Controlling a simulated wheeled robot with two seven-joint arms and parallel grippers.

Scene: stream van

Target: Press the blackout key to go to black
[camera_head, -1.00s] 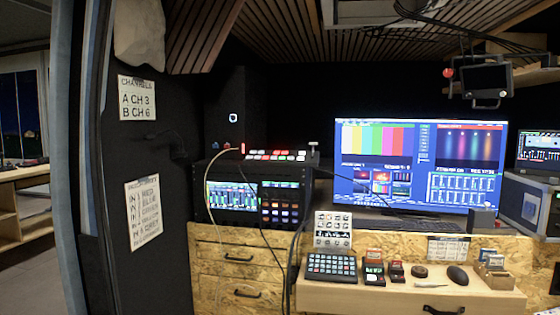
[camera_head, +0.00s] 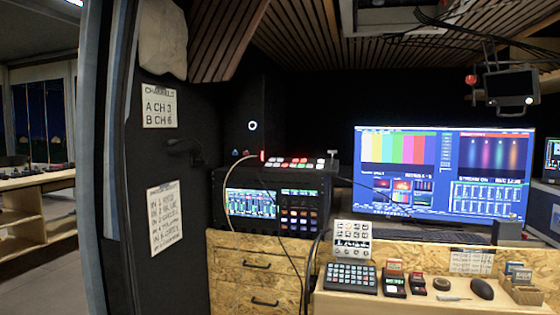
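A video switcher (camera_head: 299,163) with rows of lit red and white keys and a small lever lies on top of a black rack unit. A key pad (camera_head: 350,276) with several rows of small keys lies at the left of the wooden desk shelf. The labels on the keys are too small to read, so I cannot tell which one is the blackout key. A large monitor (camera_head: 444,172) shows colour bars, a stage picture and smaller panels. Neither of my grippers is in view.
The rack unit (camera_head: 250,203) stands on a chipboard drawer cabinet (camera_head: 255,250). A mouse (camera_head: 482,289), small boxed devices (camera_head: 394,284) and a card holder (camera_head: 522,290) stand on the shelf. A door frame (camera_head: 104,150) rises at the left. Cables hang over the cabinet front.

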